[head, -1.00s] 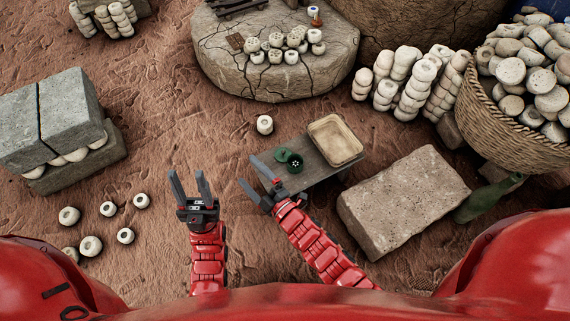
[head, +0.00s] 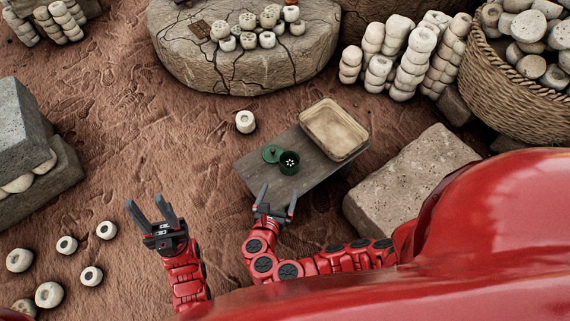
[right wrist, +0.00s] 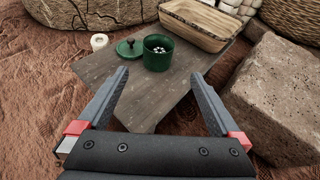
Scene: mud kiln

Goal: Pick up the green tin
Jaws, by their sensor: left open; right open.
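The green tin (head: 289,163) stands upright on a small wooden table (head: 318,176), open at the top with small white things inside. Its green lid (head: 272,153) lies beside it on the left. The tin also shows in the right wrist view (right wrist: 158,54), ahead of and between the fingertips. My right gripper (head: 277,191) is open and empty at the table's near edge, short of the tin and not touching it. It frames the wrist view (right wrist: 160,80). My left gripper (head: 150,207) is open and empty over bare ground to the left.
A tan tray (head: 334,130) sits on the table behind and right of the tin. A stone block (head: 412,182) stands right of the table. A white ring (head: 245,122) lies on the ground behind. A cracked round slab (head: 240,60) is further back.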

